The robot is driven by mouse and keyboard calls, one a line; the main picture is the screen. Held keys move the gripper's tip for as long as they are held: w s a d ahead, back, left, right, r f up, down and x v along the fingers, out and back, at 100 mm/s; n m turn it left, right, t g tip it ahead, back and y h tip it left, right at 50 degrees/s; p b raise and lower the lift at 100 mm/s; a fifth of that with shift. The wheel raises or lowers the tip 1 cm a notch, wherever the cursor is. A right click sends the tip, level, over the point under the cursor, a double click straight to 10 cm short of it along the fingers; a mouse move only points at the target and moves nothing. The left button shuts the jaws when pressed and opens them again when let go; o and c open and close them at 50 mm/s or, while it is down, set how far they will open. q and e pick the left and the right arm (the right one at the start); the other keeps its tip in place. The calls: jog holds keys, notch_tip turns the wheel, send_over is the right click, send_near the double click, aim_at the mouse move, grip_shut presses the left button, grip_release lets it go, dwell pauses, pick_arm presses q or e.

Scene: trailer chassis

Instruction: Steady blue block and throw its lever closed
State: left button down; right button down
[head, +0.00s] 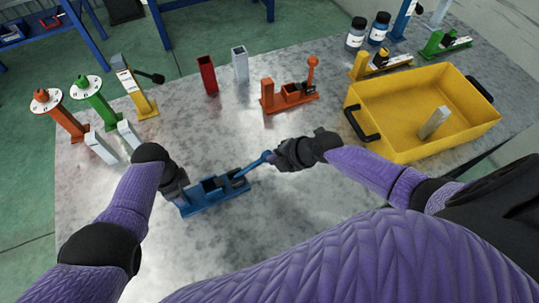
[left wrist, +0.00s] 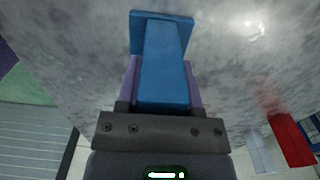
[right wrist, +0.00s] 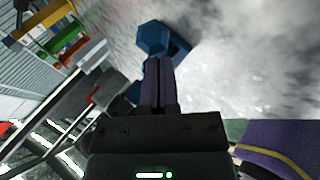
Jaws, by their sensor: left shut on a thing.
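The blue block (head: 215,192) lies on the grey table in front of me, with raised parts along its base. Its lever (head: 256,162) slants out from the block's right end to a rounded knob. My left gripper (head: 180,192) is shut on the block's left end; the left wrist view shows a blue upright (left wrist: 165,65) between its fingers. My right gripper (head: 274,159) is at the knob, its fingers together with nothing seen between them. In the right wrist view the knob (right wrist: 154,38) shows just beyond the fingertips, and I cannot tell whether they touch.
An orange block (head: 288,95) with an upright lever stands behind. A yellow bin (head: 400,145) holding a grey piece is at the right. Red (head: 207,75) and grey (head: 240,63) posts stand at the back. Green and orange fixtures stand left. The table between is clear.

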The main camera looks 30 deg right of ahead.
jog(key=shift+d+f, duration=0.35)
jog(key=shift+f, duration=0.05)
jog(key=shift+r, duration=0.85)
jog(key=s+v, duration=0.1)
jog(key=v, duration=1.2)
jog(key=shift+s+a+f, duration=0.15)
jog(key=shift+a+f, duration=0.1)
jog(key=shift+f, duration=0.1)
